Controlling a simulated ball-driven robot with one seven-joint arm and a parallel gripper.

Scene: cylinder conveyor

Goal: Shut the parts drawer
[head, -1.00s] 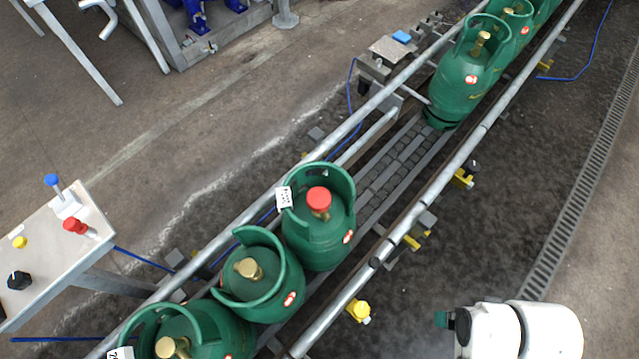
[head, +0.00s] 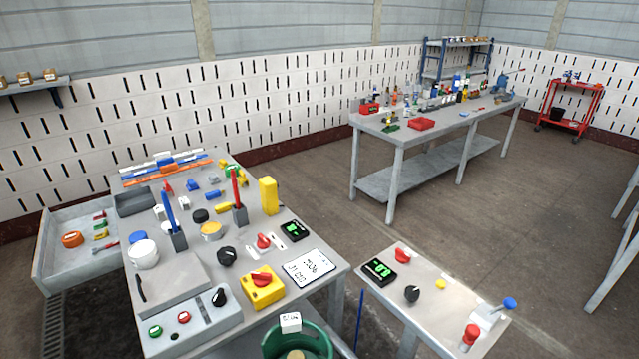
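The parts drawer (head: 50,262) is a grey metal drawer at the left in the head view. It is pulled out from the left side of a grey workbench (head: 190,262). Inside it lie an orange round part (head: 71,239), a few small green, yellow and red parts, and a red-ended tool (head: 104,248). My gripper does not show in this view.
The bench top is crowded with switches, pots and tools. A long table (head: 400,130) and a red cart (head: 567,105) stand farther back, with open floor between.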

